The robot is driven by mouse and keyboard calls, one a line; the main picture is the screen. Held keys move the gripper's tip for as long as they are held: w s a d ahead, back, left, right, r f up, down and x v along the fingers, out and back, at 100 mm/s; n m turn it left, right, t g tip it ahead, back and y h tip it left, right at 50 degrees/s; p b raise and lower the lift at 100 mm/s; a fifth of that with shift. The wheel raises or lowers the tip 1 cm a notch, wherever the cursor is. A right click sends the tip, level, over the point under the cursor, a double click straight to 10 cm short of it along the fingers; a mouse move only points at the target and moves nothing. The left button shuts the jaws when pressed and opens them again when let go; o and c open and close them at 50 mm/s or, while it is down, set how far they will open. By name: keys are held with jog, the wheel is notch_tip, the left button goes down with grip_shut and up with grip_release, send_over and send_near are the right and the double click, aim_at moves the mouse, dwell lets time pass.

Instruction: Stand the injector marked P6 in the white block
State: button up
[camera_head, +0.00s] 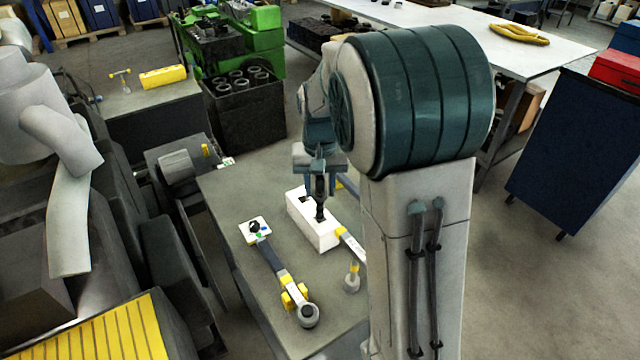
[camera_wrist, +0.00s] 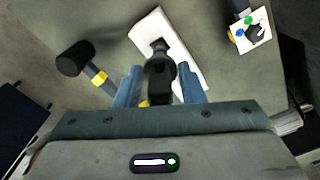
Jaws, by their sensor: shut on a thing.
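The white block (camera_head: 318,232) lies on the grey workbench, and it also shows in the wrist view (camera_wrist: 186,62). A dark square opening shows in its top. My gripper (camera_head: 320,178) is above the block, pointing down. Its blue fingers are shut on a dark injector (camera_head: 320,205), which stands about upright between them in the wrist view (camera_wrist: 160,78). The injector's lower end meets the block's top in the head view. I cannot tell whether it is in an opening or just above it. No P6 mark is readable.
A white card with coloured dots (camera_head: 254,231) lies left of the block. A long tool with yellow parts (camera_head: 285,280) lies in front. A black-headed mallet (camera_wrist: 76,58) lies beside the block. My arm hides the bench's right side. The bench's left part is clear.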

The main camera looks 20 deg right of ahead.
aim_at(320, 218)
jog(key=shift+f+b, duration=2.6)
jog(key=shift+f, duration=1.1)
jog(key=o, duration=1.2)
jog(key=shift+c, duration=0.2)
notch_tip(320, 218, up, 14)
jog(key=shift+f, duration=0.1)
